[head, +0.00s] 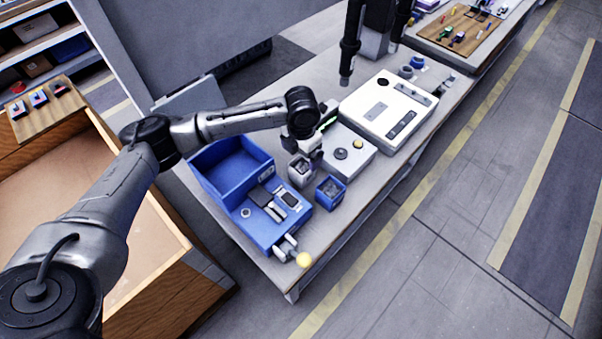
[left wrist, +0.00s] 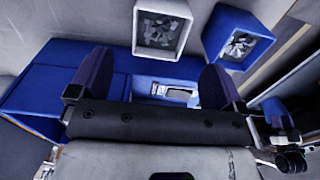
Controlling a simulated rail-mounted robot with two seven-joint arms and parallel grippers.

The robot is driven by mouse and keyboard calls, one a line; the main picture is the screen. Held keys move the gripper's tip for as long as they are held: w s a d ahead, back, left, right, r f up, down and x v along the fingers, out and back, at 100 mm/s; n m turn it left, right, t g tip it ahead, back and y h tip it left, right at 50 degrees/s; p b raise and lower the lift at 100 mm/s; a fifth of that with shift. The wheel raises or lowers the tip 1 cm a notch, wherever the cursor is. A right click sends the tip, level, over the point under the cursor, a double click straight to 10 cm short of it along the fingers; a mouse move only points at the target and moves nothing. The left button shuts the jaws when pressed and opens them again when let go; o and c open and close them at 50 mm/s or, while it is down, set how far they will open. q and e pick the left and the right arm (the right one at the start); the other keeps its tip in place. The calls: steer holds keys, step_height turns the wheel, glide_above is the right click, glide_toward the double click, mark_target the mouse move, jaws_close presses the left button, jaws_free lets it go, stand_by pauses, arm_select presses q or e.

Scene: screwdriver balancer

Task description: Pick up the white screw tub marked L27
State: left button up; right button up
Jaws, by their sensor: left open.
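A small white tub (head: 301,182) filled with dark screws stands upright on the workbench beside a matching blue tub. It also shows in the left wrist view (left wrist: 165,9), at the top centre. No L27 marking can be read. My left gripper (head: 309,147) is just above and behind the white tub in the head view. In the left wrist view its two fingers (left wrist: 157,65) are spread apart with nothing between them, and the tub lies beyond their tips. The right gripper does not show.
The blue screw tub (head: 330,191) is close on the right. A blue bin (head: 233,172) and blue fixture (head: 273,225) are on the left. A white box with knobs (head: 348,157) and a larger white unit (head: 388,112) stand behind. A black tool (head: 349,50) hangs above the bench (head: 292,279).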

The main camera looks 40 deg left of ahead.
mark_target(302, 170)
arm_select(q)
steer(key=shift+f+b, duration=0.3)
steer(key=shift+f, duration=1.7)
steer(key=shift+w+f+b, duration=0.15)
steer(key=shift+f+b, duration=0.7)
steer(key=shift+f, duration=1.75)
steer(key=shift+r, duration=0.1)
steer(key=c, duration=1.1)
